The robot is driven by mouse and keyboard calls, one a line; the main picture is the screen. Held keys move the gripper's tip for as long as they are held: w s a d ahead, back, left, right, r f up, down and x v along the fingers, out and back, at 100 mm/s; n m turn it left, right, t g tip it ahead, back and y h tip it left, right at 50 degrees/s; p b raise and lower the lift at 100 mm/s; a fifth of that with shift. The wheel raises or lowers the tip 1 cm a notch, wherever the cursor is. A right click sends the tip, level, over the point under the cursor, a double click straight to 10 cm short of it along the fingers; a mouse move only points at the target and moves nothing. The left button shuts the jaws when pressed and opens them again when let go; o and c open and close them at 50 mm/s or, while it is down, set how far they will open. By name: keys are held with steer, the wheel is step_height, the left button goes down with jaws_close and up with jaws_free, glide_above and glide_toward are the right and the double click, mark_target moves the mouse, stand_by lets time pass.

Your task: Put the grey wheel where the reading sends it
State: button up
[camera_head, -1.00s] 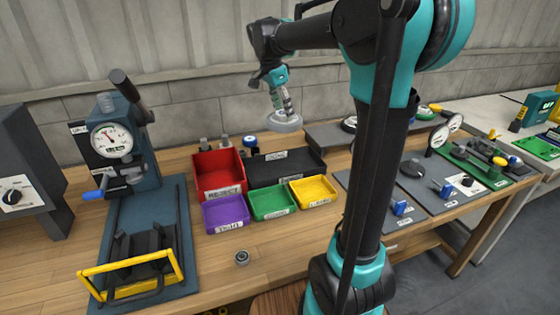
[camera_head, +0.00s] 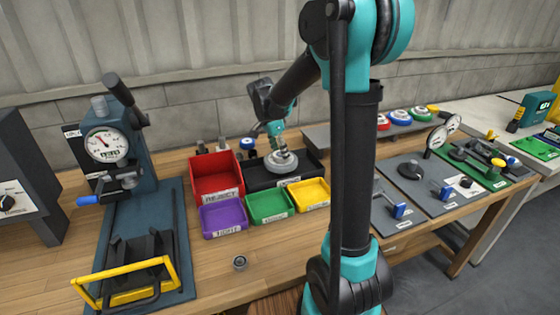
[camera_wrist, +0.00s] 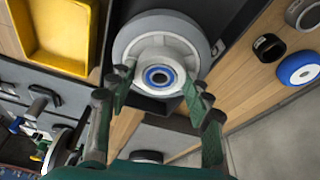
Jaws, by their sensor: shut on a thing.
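The grey wheel (camera_head: 281,161) is in my gripper (camera_head: 278,146), over the black bin (camera_head: 256,181); I cannot tell whether it touches the bin. In the wrist view my gripper's fingers (camera_wrist: 158,90) close around the hub of the grey wheel (camera_wrist: 137,38), which has a blue-ringed bearing in its middle. A dial gauge (camera_head: 105,145) sits on the blue press at the left; its reading is too small to make out. A red bin (camera_head: 215,178) labelled REJECT stands left of the black bin. Purple (camera_head: 224,216), green (camera_head: 270,206) and yellow (camera_head: 310,193) bins stand in front, their labels hard to read.
A small bearing-like ring (camera_head: 240,263) lies on the bench front. A yellow-handled fixture (camera_head: 125,275) stands before the press. Coloured wheels (camera_head: 401,116) sit on a rear shelf at the right, near grey and green fixture plates.

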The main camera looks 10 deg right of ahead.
mark_target(273, 161)
steer(key=shift+f, duration=1.95)
steer(key=o, duration=1.5)
steer(key=shift+f, duration=0.1)
steer(key=v, duration=1.2)
steer(key=shift+d, duration=0.1)
